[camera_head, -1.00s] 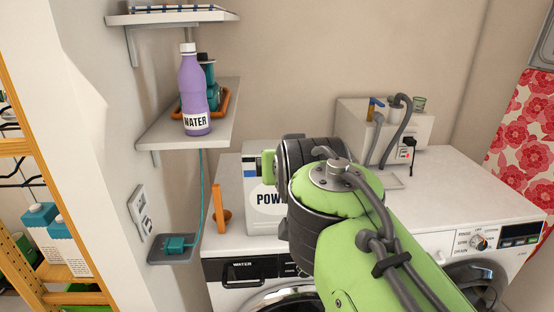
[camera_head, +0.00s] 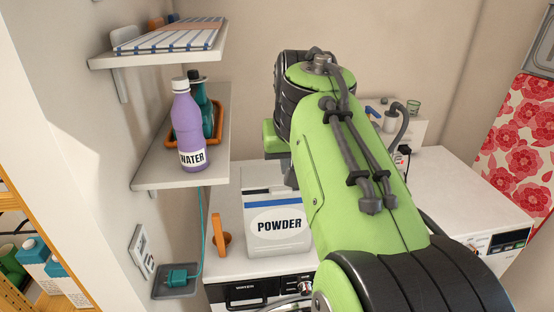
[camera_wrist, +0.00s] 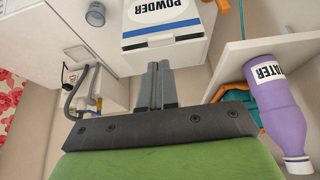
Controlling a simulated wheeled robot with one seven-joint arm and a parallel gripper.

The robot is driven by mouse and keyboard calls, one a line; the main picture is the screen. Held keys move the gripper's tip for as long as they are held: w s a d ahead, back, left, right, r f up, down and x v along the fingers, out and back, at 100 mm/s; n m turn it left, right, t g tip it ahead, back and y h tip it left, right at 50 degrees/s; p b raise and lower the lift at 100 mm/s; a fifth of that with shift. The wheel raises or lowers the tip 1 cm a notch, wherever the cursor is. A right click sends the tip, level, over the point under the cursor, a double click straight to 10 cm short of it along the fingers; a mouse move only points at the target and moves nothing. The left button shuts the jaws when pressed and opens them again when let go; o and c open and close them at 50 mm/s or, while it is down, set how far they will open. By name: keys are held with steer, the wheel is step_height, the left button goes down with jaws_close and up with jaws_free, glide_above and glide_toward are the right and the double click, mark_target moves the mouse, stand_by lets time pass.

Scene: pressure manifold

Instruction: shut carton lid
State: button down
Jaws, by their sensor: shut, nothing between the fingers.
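The carton (camera_head: 278,228) is a white box marked POWDER with a blue stripe, upright on the white worktop. In the wrist view the carton (camera_wrist: 165,22) appears upside down. Its pale top part, apparently the lid (camera_wrist: 165,55), shows beyond my fingers, with a dark line between it and the front. I cannot tell how far the lid stands open. My gripper (camera_wrist: 160,66) is shut and empty, its fingertips pointing at the carton's top edge. Contact cannot be made out. In the head view my arm hides the fingers and the carton's right edge.
A shelf (camera_head: 150,172) at left holds a purple water bottle (camera_head: 187,125) and a teal bottle (camera_head: 207,103). A higher shelf (camera_head: 105,62) holds a striped cloth. An orange holder (camera_head: 221,240) stands left of the carton. The worktop (camera_head: 455,190) at right has bare room.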

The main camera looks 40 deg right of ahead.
mark_target(281, 191)
steer(key=b+x, duration=0.2)
steer(key=x, duration=0.9)
steer(key=shift+w+f+b, duration=0.15)
steer(key=shift+w+b, duration=0.1)
steer(key=shift+b, duration=0.15)
